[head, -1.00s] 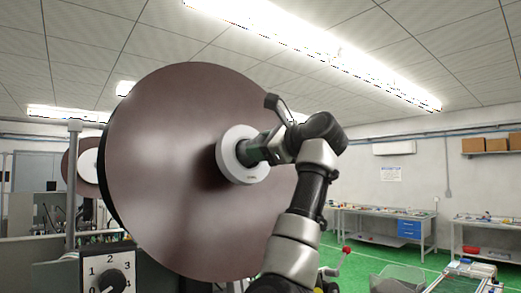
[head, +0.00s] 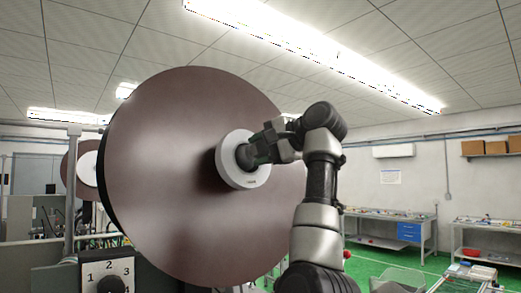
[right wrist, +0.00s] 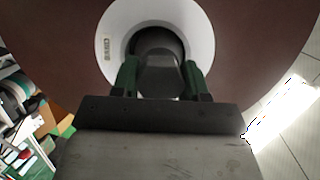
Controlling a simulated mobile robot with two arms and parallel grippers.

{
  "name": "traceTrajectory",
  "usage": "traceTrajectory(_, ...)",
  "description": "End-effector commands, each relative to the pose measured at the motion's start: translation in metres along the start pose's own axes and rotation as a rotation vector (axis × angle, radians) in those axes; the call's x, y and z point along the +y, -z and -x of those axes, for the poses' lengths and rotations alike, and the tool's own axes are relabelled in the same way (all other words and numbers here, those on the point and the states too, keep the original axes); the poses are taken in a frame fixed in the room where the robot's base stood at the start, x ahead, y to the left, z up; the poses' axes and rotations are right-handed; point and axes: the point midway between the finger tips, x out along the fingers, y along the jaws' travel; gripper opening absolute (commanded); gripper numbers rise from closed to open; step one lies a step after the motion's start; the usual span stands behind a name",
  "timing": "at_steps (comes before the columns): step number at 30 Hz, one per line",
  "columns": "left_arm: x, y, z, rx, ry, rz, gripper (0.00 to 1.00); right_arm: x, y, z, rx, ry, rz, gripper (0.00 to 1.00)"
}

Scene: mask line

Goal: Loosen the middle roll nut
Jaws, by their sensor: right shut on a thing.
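The middle roll is a large brown disc (head: 165,170) with a white round hub (head: 236,172) at its centre. It fills the middle of the head view. The dark roll nut (right wrist: 160,62) sits in the hub's centre hole. My right gripper (head: 246,156) is at the hub and shut on the nut. In the right wrist view its two green fingers (right wrist: 160,80) stand on either side of the nut. The fingers partly hide the nut in the head view. My left gripper is not in view.
A smaller roll (head: 85,168) stands behind at the left. A numbered dial (head: 110,285) is at the lower left. Workbenches (head: 395,222) stand along the far right wall, with green floor in front of them.

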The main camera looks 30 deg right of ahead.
Motion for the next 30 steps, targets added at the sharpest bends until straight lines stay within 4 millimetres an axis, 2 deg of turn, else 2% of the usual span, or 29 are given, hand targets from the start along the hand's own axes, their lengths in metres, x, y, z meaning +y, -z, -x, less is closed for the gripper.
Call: traceTrajectory(30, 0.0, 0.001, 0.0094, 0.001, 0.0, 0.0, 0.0, 0.0011, -0.0009, -0.0022, -0.006, -0.236, 0.936, 0.2)
